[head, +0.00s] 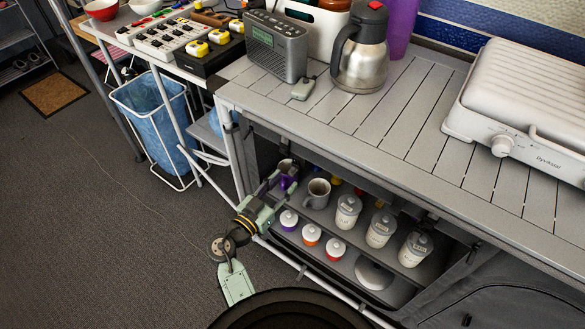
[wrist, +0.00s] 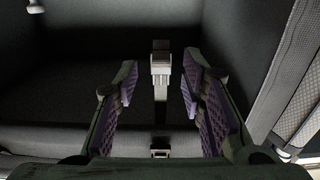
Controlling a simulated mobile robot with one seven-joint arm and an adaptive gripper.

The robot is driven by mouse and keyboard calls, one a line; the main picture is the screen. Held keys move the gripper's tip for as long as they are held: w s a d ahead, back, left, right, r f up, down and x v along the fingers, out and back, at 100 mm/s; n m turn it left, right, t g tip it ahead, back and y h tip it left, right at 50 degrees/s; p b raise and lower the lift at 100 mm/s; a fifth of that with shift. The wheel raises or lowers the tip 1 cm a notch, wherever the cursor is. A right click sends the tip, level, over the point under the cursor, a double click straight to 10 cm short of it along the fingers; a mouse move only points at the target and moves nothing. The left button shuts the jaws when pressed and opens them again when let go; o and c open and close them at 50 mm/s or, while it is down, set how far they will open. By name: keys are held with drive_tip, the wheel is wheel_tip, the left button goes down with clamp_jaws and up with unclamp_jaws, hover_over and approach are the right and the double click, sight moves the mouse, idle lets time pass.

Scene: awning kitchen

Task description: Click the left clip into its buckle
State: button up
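My gripper (wrist: 158,85) is open, its two purple-padded fingers spread wide in the wrist view. A pale grey clip (wrist: 160,65) shows between and slightly beyond the fingertips, with a gap on both sides. In the head view my gripper (head: 279,181) reaches into the left end of the open cabinet under the counter; clip and buckle are not distinguishable there.
A blue-lined bin (head: 152,115) stands left; open floor lies in front.

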sight(293, 171)
drive_tip(key=p+x, duration=0.1)
drive_tip(key=x, duration=0.4)
drive_tip(key=shift+w+d, duration=0.15)
drive_tip(key=shift+w, duration=0.1)
drive_tip(key=shift+c, duration=0.4)
clamp_jaws()
